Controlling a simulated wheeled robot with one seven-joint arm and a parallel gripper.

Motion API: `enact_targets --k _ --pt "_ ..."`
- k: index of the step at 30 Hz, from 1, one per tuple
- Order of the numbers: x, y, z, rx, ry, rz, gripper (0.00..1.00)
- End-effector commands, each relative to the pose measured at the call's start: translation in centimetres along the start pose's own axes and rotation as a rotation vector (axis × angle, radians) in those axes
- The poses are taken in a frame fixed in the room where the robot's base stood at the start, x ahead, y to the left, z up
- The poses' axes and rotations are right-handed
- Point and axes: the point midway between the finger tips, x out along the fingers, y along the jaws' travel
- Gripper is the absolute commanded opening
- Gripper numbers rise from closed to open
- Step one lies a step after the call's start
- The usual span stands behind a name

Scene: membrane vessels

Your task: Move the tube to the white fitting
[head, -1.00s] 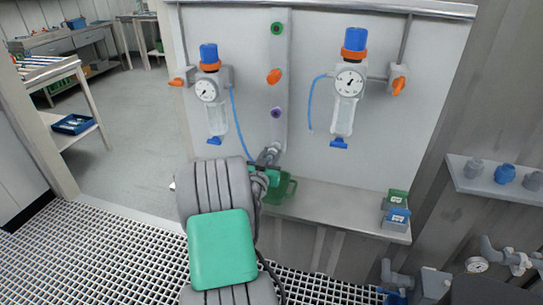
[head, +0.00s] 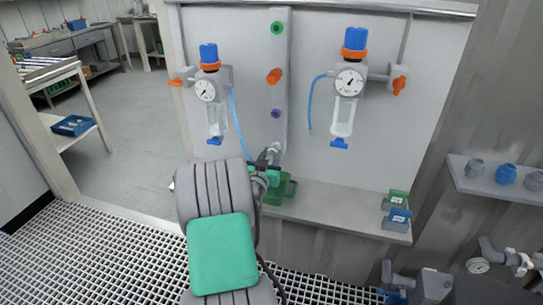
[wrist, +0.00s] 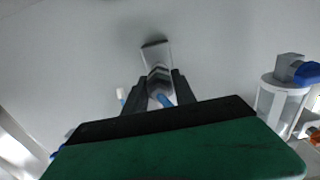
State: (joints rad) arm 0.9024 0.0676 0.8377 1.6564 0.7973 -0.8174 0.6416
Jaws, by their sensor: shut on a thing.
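A thin blue tube (head: 237,122) runs from the left vessel (head: 212,90) down to my gripper (head: 266,166) at the low middle of the panel. My gripper is shut on the tube; its blue end (wrist: 163,100) shows between the fingers in the wrist view. The pale grey-white fitting (head: 273,152) sits at the bottom of the vertical strip, just past my fingertips. In the wrist view the fitting (wrist: 156,58) is straight ahead of the fingers, in line with the tube. I cannot tell whether tube and fitting touch.
Green (head: 277,28), orange (head: 274,76) and purple (head: 276,113) fittings sit higher on the strip. The right vessel (head: 347,90) has its own hanging blue tube (head: 311,105). A green bin (head: 286,190) and small boxes (head: 397,212) stand on the ledge (head: 340,207) below.

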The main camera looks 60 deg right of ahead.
Motion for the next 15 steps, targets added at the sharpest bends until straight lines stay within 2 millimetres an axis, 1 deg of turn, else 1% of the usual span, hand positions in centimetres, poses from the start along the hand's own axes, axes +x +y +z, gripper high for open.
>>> enact_targets --k 15 --pt "1.03 0.03 0.01 0.000 0.000 0.001 0.00"
